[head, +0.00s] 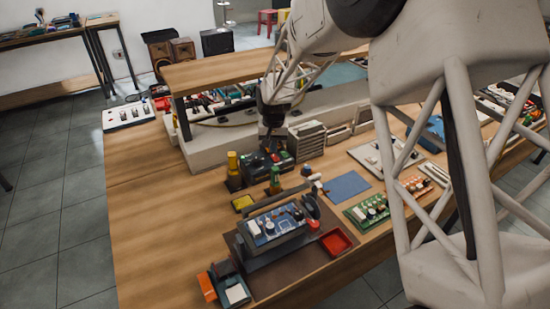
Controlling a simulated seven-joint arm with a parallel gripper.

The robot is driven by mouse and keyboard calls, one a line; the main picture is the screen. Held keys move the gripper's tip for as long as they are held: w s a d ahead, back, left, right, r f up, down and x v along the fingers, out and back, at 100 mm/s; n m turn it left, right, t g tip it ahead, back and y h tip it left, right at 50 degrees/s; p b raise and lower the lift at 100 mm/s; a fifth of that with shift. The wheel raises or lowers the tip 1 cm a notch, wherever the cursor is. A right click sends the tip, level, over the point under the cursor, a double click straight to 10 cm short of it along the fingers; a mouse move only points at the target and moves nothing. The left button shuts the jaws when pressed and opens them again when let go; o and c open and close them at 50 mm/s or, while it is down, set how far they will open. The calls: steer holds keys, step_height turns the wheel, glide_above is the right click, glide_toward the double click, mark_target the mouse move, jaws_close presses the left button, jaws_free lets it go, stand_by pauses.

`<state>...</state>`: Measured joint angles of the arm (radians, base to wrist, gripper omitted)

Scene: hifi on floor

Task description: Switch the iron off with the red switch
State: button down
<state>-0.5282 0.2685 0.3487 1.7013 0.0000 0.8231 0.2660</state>
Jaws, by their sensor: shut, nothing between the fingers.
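My gripper (272,138) is at the end of the arm, pointing down over the back-middle of the bench, and it is shut and empty. Just below it is a dark box (256,167) with small green and red spots on top, probably the iron's station. A red switch cannot be made out for certain at this size. A yellow-topped stand (233,168) is at the box's left. The fingertips are close to the box's back edge; I cannot tell if they touch it. The iron itself cannot be told apart clearly.
A circuit board in a dark holder (272,250) stands on a brown mat in front. A red tray (336,241), a blue pad (347,186) and a green board (366,211) lie to the right. A grey slatted box (306,142) stands right of my gripper.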

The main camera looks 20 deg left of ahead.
mark_target(274, 156)
steer(key=shift+f, duration=1.25)
stand_by(1.8)
steer(key=shift+r, duration=3.5)
